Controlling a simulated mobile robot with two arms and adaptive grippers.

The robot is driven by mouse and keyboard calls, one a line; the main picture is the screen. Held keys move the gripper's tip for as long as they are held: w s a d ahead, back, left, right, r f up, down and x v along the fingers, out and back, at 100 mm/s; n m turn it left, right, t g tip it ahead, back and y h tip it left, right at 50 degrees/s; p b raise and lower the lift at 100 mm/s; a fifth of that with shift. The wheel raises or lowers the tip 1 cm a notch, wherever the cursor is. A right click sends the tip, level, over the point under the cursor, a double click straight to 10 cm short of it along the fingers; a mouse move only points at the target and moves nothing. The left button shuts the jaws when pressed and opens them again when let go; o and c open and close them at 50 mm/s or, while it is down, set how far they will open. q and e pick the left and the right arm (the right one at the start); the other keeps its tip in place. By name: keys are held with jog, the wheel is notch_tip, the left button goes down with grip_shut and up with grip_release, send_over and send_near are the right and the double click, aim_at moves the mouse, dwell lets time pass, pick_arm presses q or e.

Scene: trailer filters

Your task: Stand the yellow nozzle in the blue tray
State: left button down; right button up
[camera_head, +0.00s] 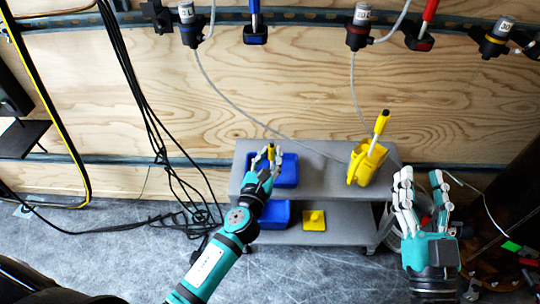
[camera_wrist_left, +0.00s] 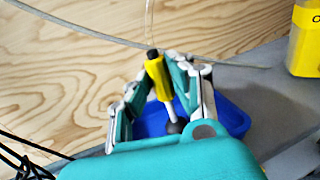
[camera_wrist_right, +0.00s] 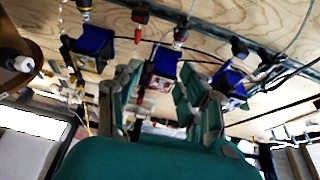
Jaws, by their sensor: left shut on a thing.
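The yellow nozzle (camera_head: 271,149) has a black tip and a pale lower stem. My left gripper (camera_head: 266,160) is shut on it. In the left wrist view the nozzle (camera_wrist_left: 157,75) stands nearly upright, slightly tilted, between the fingers of my left gripper (camera_wrist_left: 160,88). The blue tray (camera_head: 289,173) is on the top of the grey cart, under and behind the left hand; it also shows in the left wrist view (camera_wrist_left: 233,118). Whether the nozzle's foot touches the tray floor cannot be told. My right gripper (camera_head: 420,182) is open and empty, right of the cart.
A yellow container (camera_head: 363,166) with a yellow-handled tool stands on the right of the grey cart (camera_head: 325,172). A second blue container (camera_head: 275,215) and a yellow piece (camera_head: 314,220) are on the lower shelf. Black cables (camera_head: 150,120) hang at left. A thin hose crosses the wooden wall.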

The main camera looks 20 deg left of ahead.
pick_arm(q)
jog(key=shift+f, duration=0.25)
pick_arm(e)
jog(key=shift+s+r+t, duration=0.4)
jog(key=shift+r+t, duration=0.2)
jog(key=shift+r, duration=0.25)
pick_arm(q)
jog(key=c, duration=1.1)
grip_release()
pick_arm(e)
jog(key=shift+r, duration=0.1)
pick_arm(q)
jog(key=shift+s, duration=0.1)
jog(key=s, duration=1.1)
jog(key=shift+s+d, duration=0.1)
jog(key=shift+s, duration=0.3)
